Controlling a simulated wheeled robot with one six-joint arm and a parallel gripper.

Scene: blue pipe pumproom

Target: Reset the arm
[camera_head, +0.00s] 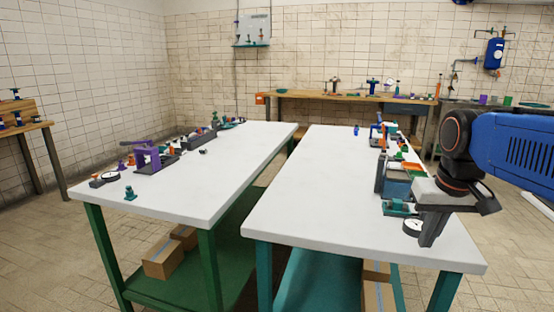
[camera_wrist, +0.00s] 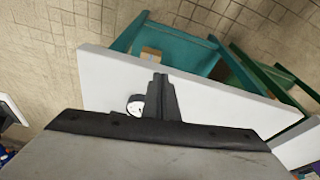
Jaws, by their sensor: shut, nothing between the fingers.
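My gripper (camera_head: 430,236) is at the right in the head view, above the near right part of the right white table (camera_head: 330,200). Its fingers are together with nothing between them. In the wrist view my gripper (camera_wrist: 161,84) points over the white tabletop (camera_wrist: 105,85). A round white dial gauge (camera_wrist: 136,105) lies on the table beside the fingers there. In the head view the gauge (camera_head: 412,227) is partly hidden by my gripper.
Several small parts and a blue bin (camera_head: 398,187) line the right table's right side. The left white table (camera_head: 210,185) carries a purple device (camera_head: 147,157) and other parts. A wooden bench (camera_head: 345,97) stands at the back wall. The right table's left half is clear.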

